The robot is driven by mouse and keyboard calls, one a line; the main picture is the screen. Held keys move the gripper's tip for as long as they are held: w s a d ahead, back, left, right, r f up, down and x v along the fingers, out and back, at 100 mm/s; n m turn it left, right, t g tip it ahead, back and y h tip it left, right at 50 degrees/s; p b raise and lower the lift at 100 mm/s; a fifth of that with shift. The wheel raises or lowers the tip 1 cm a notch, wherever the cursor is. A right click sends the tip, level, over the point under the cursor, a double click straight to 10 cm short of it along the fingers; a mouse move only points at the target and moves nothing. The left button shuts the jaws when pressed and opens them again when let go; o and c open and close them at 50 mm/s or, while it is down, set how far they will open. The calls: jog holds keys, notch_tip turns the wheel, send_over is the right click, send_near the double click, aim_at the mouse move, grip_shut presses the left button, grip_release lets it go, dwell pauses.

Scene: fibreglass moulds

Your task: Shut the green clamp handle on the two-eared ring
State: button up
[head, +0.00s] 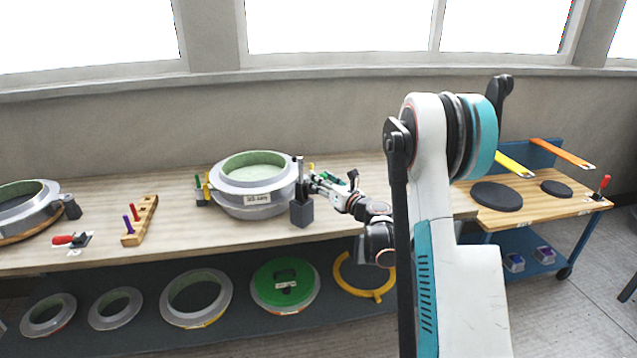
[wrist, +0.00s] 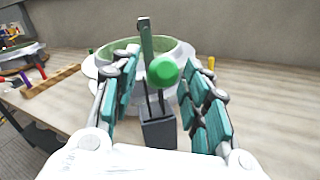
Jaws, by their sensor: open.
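The ring (head: 254,190) is a round grey mould with a pale green inside, on the long wooden bench. It also shows in the wrist view (wrist: 118,62) behind the clamp. A dark clamp block (head: 301,212) with an upright bar stands at the ring's right side. In the wrist view a green ball knob (wrist: 163,72), seemingly the clamp handle's end, points towards me from the clamp block (wrist: 158,132). My gripper (head: 322,186) is open, its teal-padded fingers on either side of the knob. Contact cannot be told. In the head view my gripper hides the knob.
Green and yellow handles (head: 203,188) stand at the ring's left side. Another ring (head: 22,210) is at the far left. A blue cart (head: 565,215) stands right.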

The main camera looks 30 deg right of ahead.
jog(key=shift+w+a, duration=0.15)
jog(key=shift+w, duration=0.75)
grip_shut()
jog(key=shift+w+a+r+g+p, duration=0.2)
jog(key=shift+w+r+g+p, duration=0.1)
jog(key=shift+r+g+p, duration=0.6)
jog(key=shift+w+a+r+n+g+h+p, duration=0.1)
jog(key=shift+w+n+g+h+p, duration=0.45)
jog(key=shift+p, duration=0.45)
jog(key=shift+s, duration=0.1)
grip_release()
